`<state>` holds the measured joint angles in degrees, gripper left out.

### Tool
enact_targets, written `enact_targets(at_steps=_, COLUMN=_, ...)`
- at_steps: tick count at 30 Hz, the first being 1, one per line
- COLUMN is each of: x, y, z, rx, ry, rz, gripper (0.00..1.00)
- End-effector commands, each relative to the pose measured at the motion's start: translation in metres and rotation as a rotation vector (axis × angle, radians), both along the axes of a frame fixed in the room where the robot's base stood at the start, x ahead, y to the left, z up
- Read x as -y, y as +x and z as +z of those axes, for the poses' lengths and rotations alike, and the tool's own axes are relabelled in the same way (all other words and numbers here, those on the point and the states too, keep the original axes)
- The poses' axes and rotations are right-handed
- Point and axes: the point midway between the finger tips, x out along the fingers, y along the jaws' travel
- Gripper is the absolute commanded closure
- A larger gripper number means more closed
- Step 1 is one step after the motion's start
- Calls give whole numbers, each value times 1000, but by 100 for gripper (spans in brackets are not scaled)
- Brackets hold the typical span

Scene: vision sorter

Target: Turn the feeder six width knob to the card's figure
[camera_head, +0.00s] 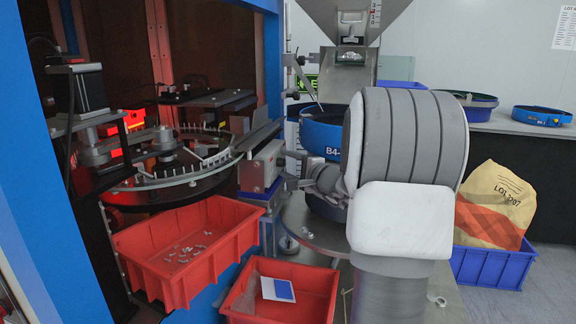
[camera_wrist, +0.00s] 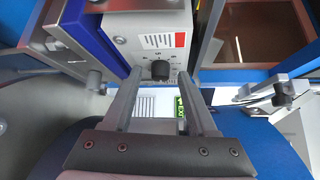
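In the wrist view a dark round knob (camera_wrist: 160,69) sits on the lower front of a pale box (camera_wrist: 150,22), with small scale marks around it. A label with black lines and a red patch is above it. My gripper (camera_wrist: 160,76) is open, with its two fingertips apart on either side of the knob; I cannot tell whether they touch it. In the head view my gripper (camera_head: 296,184) is small and partly hidden by my arm, near a grey box (camera_head: 262,166). A posted sheet (camera_head: 567,25) on the right wall is cut off; no figure is readable.
A blue bowl marked B4 (camera_head: 335,132) stands behind my arm. Red bins (camera_head: 186,280) (camera_head: 322,288) stand below at left and centre. In the wrist view a silver knob (camera_wrist: 95,80) is at left and a black knob (camera_wrist: 282,88) at right.

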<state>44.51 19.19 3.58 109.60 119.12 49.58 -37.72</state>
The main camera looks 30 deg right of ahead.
Motion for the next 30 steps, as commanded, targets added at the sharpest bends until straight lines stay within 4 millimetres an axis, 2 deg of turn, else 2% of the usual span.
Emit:
enact_targets(at_steps=8, x=0, y=-1, z=0, rx=0, ry=-1, rz=-1, gripper=41)
enact_targets(at_steps=13, x=2, y=-15, z=2, rx=0, ry=-1, rz=-3, gripper=41)
enact_targets(at_steps=17, x=2, y=-41, z=5, rx=1, ry=-2, rz=-3, gripper=41)
enact_targets(at_steps=24, x=3, y=-101, z=12, rx=1, ry=-2, rz=-6, gripper=41)
enact_targets(at_steps=30, x=3, y=-144, z=16, rx=0, ry=0, rz=-4, gripper=41)
